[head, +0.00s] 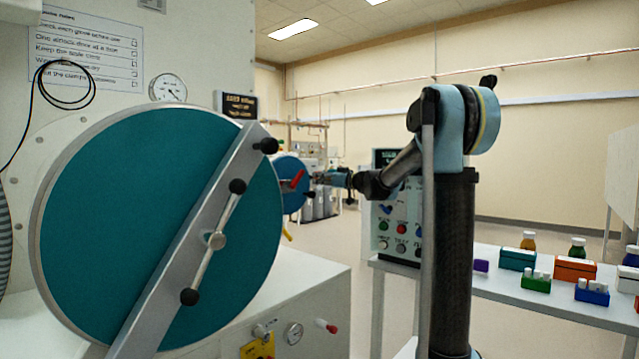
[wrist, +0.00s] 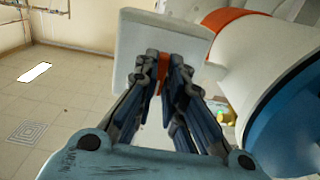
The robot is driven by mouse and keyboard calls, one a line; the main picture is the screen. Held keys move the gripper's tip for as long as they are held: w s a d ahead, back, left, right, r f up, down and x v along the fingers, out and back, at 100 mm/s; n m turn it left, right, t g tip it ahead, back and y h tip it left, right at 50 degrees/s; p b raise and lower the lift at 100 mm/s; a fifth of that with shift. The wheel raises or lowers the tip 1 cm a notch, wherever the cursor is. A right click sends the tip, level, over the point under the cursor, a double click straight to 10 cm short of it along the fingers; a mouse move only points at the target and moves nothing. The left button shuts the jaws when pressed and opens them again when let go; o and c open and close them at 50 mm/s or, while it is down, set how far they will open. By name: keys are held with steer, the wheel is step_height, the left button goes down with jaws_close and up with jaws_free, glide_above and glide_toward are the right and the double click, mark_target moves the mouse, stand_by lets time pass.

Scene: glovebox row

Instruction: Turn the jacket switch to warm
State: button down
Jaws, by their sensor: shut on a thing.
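My gripper (head: 318,178) is at the far end of my outstretched arm, beside a red lever (head: 297,179) in front of a distant blue round door. In the wrist view, my gripper (wrist: 165,68) is shut on a narrow orange-red piece (wrist: 158,76), which looks like the switch lever. The piece stands in front of a pale grey plate (wrist: 135,42). The fingers hide most of it, and I see no markings for warm or other settings.
A large teal round door (head: 130,220) with a diagonal bar fills the near left. A white bench (head: 545,300) with colored boxes and bottles stands at right. In the wrist view, a white cylinder (wrist: 260,55) with an orange band is close on the right; tiled floor (wrist: 60,110) is open at left.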

steer(key=c, duration=1.7)
jaws_free()
steer(key=shift+w+d+f, duration=0.1)
steer(key=shift+d, duration=0.1)
steer(key=shift+a, duration=0.1)
steer(key=v, duration=1.2)
